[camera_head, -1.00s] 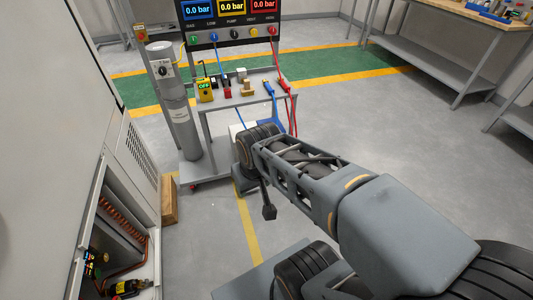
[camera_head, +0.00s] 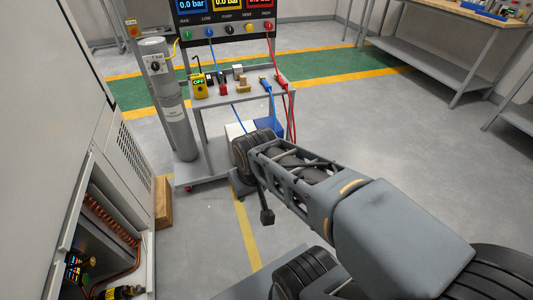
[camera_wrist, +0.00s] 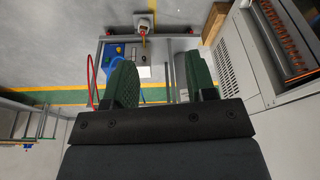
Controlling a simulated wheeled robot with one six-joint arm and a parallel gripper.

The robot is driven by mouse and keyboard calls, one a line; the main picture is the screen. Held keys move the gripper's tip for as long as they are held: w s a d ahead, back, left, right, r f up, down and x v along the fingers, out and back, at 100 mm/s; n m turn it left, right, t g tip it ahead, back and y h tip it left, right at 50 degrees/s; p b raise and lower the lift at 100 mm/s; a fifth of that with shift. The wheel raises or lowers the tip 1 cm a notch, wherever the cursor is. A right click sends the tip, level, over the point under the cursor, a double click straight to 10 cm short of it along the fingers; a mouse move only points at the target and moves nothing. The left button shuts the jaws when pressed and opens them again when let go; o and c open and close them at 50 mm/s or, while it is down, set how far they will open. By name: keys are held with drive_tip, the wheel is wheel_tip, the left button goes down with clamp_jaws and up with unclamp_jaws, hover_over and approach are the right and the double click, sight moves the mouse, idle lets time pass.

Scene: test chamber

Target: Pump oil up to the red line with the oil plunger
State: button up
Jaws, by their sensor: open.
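My gripper (camera_wrist: 160,84) shows in the wrist view with its two green-padded fingers apart and nothing between them. Beyond the fingers, some way off, is the grey cart (camera_wrist: 178,45). In the head view my gripper's fingertips cannot be made out. I cannot identify an oil plunger or a red line for certain. At lower left in the head view, an open cabinet (camera_head: 67,245) holds copper coils (camera_head: 108,218), a dark gauge-like fitting (camera_head: 77,264) and a black-and-yellow item (camera_head: 122,292). Both are small and partly hidden.
The wheeled cart (camera_head: 205,135) carries a yellow OFF device (camera_head: 199,88), small blocks, hoses and a display panel (camera_head: 228,22). A wooden block (camera_head: 163,203) lies by the cabinet. Open floor (camera_head: 370,130) extends right toward a bench (camera_head: 440,60).

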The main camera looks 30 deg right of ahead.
clamp_jaws()
idle(1.4)
